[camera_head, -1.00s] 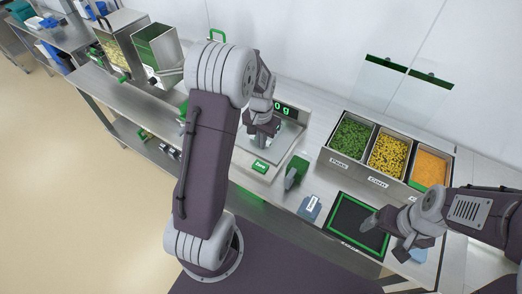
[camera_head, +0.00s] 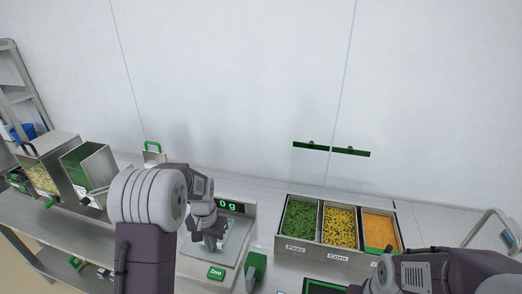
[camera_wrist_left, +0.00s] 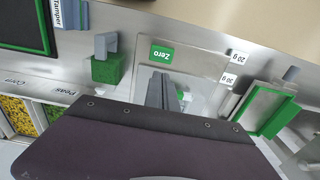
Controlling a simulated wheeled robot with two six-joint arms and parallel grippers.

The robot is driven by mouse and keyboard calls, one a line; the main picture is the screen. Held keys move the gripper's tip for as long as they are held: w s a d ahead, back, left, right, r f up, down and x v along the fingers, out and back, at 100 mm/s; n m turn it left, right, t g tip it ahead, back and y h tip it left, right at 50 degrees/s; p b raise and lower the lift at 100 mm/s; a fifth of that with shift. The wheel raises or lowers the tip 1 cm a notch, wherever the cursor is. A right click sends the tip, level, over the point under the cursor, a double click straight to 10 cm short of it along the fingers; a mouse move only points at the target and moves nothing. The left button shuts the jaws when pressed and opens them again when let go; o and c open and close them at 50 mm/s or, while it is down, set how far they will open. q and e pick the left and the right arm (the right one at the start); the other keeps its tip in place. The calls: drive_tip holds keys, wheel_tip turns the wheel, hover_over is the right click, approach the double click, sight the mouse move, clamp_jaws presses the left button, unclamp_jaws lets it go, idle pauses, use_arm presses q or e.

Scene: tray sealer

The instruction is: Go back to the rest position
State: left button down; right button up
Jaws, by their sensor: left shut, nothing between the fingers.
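My left gripper (camera_head: 209,240) is shut and empty, hanging over the steel plate of the scale (camera_head: 236,246). In the left wrist view the left gripper (camera_wrist_left: 163,94) shows as closed fingers over the scale plate, beside the green Zero button (camera_wrist_left: 162,54). I cannot tell how high above the plate it is. My right arm comes in at the lower right of the head view, but its fingers are out of the picture.
Bins of peas (camera_head: 299,219), corn (camera_head: 339,228) and an orange food (camera_head: 379,231) stand right of the scale. Steel hoppers (camera_head: 90,166) stand at the left. A green-framed dark mat (camera_wrist_left: 26,24) shows in the wrist view.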

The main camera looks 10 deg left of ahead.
use_arm(q)
drive_tip(key=s+d+r+m+t, duration=0.1)
drive_tip(key=s+d+r, duration=0.4)
drive_tip(key=s+d, duration=0.1)
drive_tip(key=s+d+f+n, duration=0.1)
drive_tip(key=s+f+n, duration=0.1)
drive_tip(key=s, duration=0.6)
drive_tip(key=shift+s+f, duration=0.2)
drive_tip(key=shift+f, duration=0.3)
drive_tip(key=shift+s, duration=0.15)
idle(0.9)
